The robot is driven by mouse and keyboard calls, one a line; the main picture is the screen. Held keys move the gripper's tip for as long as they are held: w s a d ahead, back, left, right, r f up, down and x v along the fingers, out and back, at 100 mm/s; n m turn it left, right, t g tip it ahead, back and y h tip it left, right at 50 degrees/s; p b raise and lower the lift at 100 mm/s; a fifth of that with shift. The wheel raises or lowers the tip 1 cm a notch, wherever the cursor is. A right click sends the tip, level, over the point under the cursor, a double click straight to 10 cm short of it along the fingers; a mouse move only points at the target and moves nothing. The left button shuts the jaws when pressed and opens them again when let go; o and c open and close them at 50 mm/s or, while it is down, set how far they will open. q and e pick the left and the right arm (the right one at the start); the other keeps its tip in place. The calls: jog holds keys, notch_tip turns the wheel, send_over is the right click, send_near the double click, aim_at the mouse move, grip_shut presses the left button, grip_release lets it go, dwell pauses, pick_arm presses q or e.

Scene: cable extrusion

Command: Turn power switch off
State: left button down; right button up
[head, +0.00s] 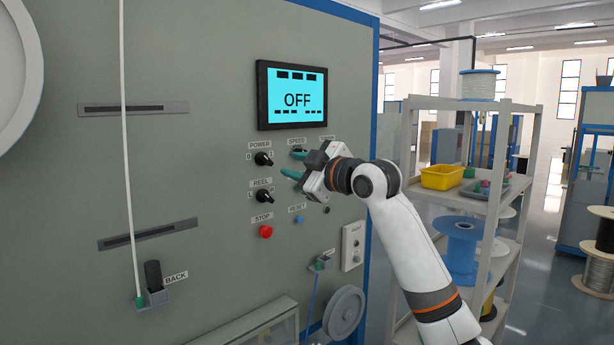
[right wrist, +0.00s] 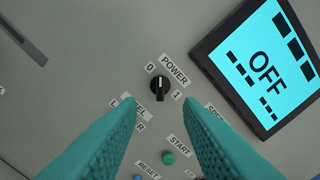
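The power switch (head: 263,159) is a black rotary knob on the grey machine panel, under a POWER label with 0 at left and 1 at right. In the right wrist view the knob (right wrist: 160,88) is just beyond the fingertips, its white mark pointing up, nearer the 0 than the 1. The display (head: 297,97) reads OFF, and it also shows in the right wrist view (right wrist: 262,68). My right gripper (head: 293,165) is open and empty, right of the knob in the head view; its teal fingers (right wrist: 159,103) are apart and not touching it. My left gripper is not in view.
Below the power switch are the REEL knob (head: 264,196) and red STOP button (head: 266,231). The green START button (right wrist: 168,158) and blue RESET button (head: 299,219) are close by. A shelf (head: 478,208) with a yellow bin (head: 442,177) stands right of my arm.

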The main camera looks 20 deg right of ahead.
jog(key=shift+v, duration=1.65)
